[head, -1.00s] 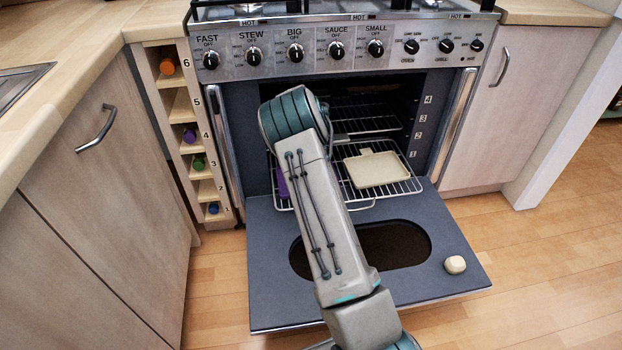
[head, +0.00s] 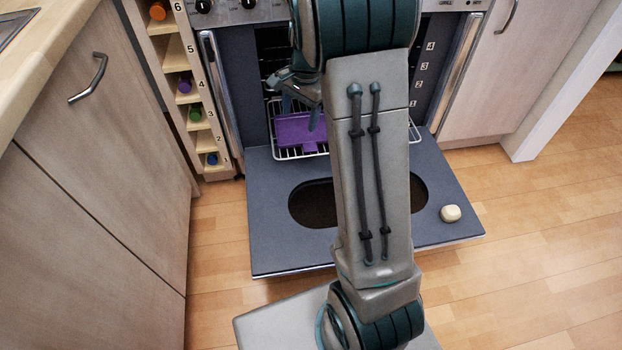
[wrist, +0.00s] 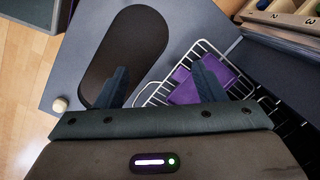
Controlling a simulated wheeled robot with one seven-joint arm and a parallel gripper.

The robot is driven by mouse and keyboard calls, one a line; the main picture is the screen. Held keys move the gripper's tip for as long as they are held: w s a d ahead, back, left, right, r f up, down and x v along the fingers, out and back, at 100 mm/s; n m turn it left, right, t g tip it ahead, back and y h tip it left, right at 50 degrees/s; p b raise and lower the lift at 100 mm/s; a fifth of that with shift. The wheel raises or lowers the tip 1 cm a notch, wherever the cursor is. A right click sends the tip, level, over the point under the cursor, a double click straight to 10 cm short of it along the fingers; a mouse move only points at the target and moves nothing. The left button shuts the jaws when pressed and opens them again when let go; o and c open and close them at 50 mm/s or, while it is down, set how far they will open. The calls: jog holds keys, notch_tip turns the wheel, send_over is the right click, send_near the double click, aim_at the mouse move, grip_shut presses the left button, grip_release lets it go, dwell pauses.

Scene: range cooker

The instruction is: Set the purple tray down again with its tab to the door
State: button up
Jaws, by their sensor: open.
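The purple tray (head: 297,132) lies on the left part of the pulled-out wire rack (head: 286,154), inside the open oven. It also shows in the wrist view (wrist: 184,88), partly covered by one finger. I cannot tell clearly which way its tab points. My gripper (head: 302,103) is over the tray in the head view, its fingers pointing down. In the wrist view my gripper (wrist: 160,82) is open, with its fingers wide apart and nothing held between them. The oven door (head: 262,215) is folded down flat in front of the rack.
A small cream lump (head: 450,213) sits on the door's right side. A narrow rack with coloured caps (head: 195,113) stands left of the oven. The floor to the right (head: 550,240) is clear.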

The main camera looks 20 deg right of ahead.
jog(key=s+a+r+n, duration=0.2)
jog(key=s+n, duration=0.4)
jog(key=s, duration=0.5)
jog(key=s+a+r+n+h, duration=0.1)
jog(key=s+a+n, duration=0.3)
jog(key=s, duration=0.8)
jog(key=shift+r+n+t, duration=0.4)
jog(key=shift+r+n, duration=0.35)
jog(key=shift+n, duration=0.25)
jog(key=shift+s+a, duration=0.1)
jog(key=shift+s, duration=0.05)
